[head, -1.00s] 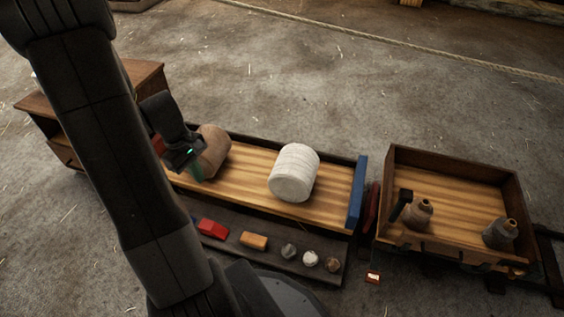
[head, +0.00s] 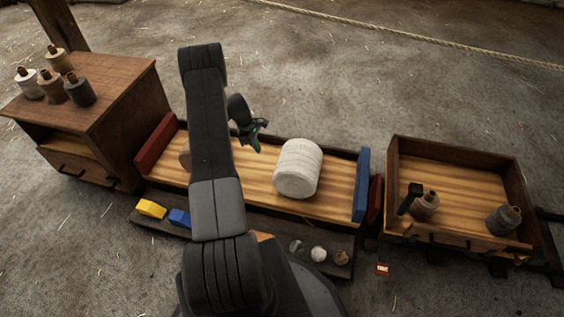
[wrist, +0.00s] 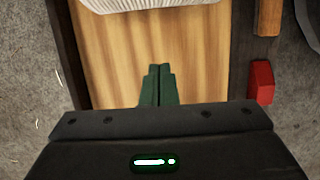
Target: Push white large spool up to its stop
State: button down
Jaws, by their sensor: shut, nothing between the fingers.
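The white large spool (head: 298,168) lies on its side on the striped wooden bed of a long tray, right of its middle. A gap of bare wood separates it from the blue end stop (head: 361,185) on the right. The spool also shows at the top edge of the wrist view (wrist: 140,4). My gripper (head: 256,146) is left of the spool, over the bed, apart from it. Its green fingers are together and empty in the wrist view (wrist: 157,85), pointing towards the spool. A red end stop (head: 156,145) stands at the tray's left end.
A front ledge holds yellow (head: 151,208) and blue (head: 179,218) blocks and several small balls. A cart (head: 455,165) with two bottle-like spools stands right; a cabinet (head: 95,95) with several spools stands left.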

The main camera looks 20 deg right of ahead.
jog(key=b+x, duration=0.3)
jog(key=x, duration=0.8)
jog(key=shift+d, duration=0.2)
jog(key=shift+s+d+r, duration=0.15)
jog(key=shift+s+d, duration=0.25)
jog(key=shift+d, duration=0.1)
jog(key=shift+s+d+r, duration=0.15)
jog(key=shift+s+d, duration=0.2)
jog(key=shift+d, duration=0.15)
jog(key=shift+s+d, duration=0.35)
jog(key=shift+d, duration=0.1)
jog(key=s+d+b, duration=0.1)
jog(key=s+d, duration=0.2)
jog(key=d, duration=0.1)
jog(key=s+d+b, duration=0.1)
jog(key=s+d, duration=0.2)
jog(key=d, duration=0.1)
jog(key=s+d+b, duration=0.1)
jog(key=s+d, duration=0.3)
jog(key=d, duration=0.1)
jog(key=shift+d, duration=0.1)
jog(key=shift+w+r, duration=0.1)
